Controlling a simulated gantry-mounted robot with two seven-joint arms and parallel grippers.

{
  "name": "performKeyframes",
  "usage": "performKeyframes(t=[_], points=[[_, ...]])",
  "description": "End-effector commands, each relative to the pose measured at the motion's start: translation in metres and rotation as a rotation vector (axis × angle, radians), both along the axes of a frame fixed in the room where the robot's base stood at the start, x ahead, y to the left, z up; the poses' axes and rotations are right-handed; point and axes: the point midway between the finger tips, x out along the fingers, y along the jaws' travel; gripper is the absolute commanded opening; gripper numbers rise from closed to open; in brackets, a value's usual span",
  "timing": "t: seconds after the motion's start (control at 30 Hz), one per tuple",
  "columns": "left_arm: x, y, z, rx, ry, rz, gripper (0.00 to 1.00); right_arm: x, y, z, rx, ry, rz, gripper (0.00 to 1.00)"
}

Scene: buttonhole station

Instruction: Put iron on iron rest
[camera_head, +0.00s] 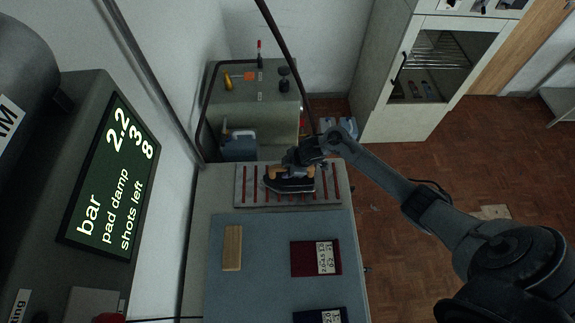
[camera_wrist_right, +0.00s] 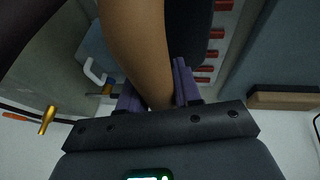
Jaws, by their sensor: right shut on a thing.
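The iron (camera_head: 289,185), with a dark body and a tan handle, is over the iron rest (camera_head: 330,198), a pale plate with red strips at the far end of the table. I cannot tell whether its sole touches the strips. My right gripper (camera_head: 296,170) is shut on the iron's handle from above. In the right wrist view the tan handle (camera_wrist_right: 136,45) runs between the purple fingers of my right gripper (camera_wrist_right: 158,92), and red strips of the rest (camera_wrist_right: 208,52) show beside the iron's dark body. My left gripper is not in view.
The blue-grey pad (camera_head: 270,262) holds a wooden block (camera_head: 232,247), a red labelled cloth (camera_head: 315,258) and a dark blue labelled one (camera_head: 320,315). A grey side table (camera_head: 250,95) with tools stands behind the rest. A lit display (camera_head: 110,180) stands left.

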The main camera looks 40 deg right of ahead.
Motion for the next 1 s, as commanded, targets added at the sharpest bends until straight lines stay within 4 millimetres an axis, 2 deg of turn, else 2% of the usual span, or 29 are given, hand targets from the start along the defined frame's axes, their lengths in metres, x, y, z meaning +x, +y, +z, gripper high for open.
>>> performKeyframes(t=[0.57,0.6,0.7,0.73,1.0], points=[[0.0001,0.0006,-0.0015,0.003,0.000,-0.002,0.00,0.0043,-0.0008,-0.0044,0.001,-0.012,-0.001,0.00],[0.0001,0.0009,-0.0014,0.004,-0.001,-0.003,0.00,0.0009,-0.0005,-0.0082,0.000,-0.003,0.001,0.39],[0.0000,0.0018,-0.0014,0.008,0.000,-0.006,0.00,0.0007,-0.0005,-0.0082,-0.001,-0.002,0.000,0.55],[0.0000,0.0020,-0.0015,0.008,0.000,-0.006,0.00,0.0007,-0.0005,-0.0082,-0.001,-0.002,0.000,0.59],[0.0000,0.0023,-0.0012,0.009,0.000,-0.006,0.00,0.0007,-0.0006,-0.0078,-0.001,-0.002,0.000,0.59]])
